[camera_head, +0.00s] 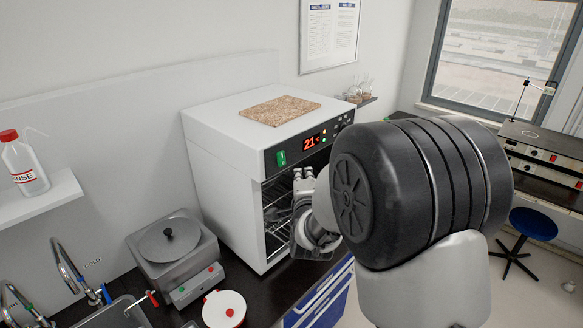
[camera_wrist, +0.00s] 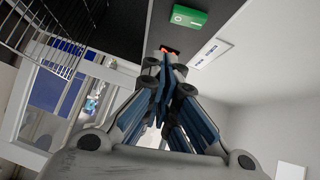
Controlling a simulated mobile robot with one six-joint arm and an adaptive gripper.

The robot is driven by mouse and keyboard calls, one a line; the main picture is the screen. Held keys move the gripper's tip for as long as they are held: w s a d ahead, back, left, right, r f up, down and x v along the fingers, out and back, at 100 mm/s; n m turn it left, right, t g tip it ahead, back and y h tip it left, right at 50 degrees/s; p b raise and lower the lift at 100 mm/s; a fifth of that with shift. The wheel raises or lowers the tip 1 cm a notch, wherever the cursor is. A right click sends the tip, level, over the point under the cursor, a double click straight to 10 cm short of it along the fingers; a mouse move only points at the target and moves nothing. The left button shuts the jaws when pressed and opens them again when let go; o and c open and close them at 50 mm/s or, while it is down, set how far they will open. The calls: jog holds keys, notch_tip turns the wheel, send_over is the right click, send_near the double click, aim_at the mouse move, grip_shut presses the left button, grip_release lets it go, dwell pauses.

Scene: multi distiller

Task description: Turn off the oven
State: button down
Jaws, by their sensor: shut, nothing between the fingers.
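The oven (camera_head: 225,140) is a white box on the dark counter, with a dark control panel along its front top edge. Its red display (camera_head: 312,141) reads about 21. A green switch (camera_head: 281,158) sits left of the display; it also shows large in the wrist view (camera_wrist: 189,17). Wire racks show inside the oven front. My gripper (camera_head: 303,176) is in front of the oven, below the panel and apart from the switch. In the wrist view the fingertips (camera_wrist: 165,62) are together and empty, below the switch. My arm hides the right part of the oven front.
A cork board (camera_head: 280,110) lies on the oven top. A grey lidded bath (camera_head: 178,255) stands left of the oven, with a white lidded pot (camera_head: 224,309) in front. A wire rack (camera_wrist: 62,35) hangs close at upper left in the wrist view. A blue stool (camera_head: 533,224) stands right.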

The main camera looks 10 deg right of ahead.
aim_at(281, 159)
jog(key=w, duration=0.1)
jog(key=w+a, duration=0.1)
jog(key=w, duration=0.1)
jog(key=w+a+p, duration=0.1)
jog(key=shift+w+f, duration=0.3)
jog(key=shift+f, duration=0.1)
jog(key=shift+a, duration=0.1)
jog(key=b, duration=0.5)
jog(key=shift+w+a+f+m+t, duration=0.2)
jog(key=shift+w+m+t, duration=0.15)
jog(key=shift+m+t, duration=0.05)
jog(key=shift+f, duration=0.1)
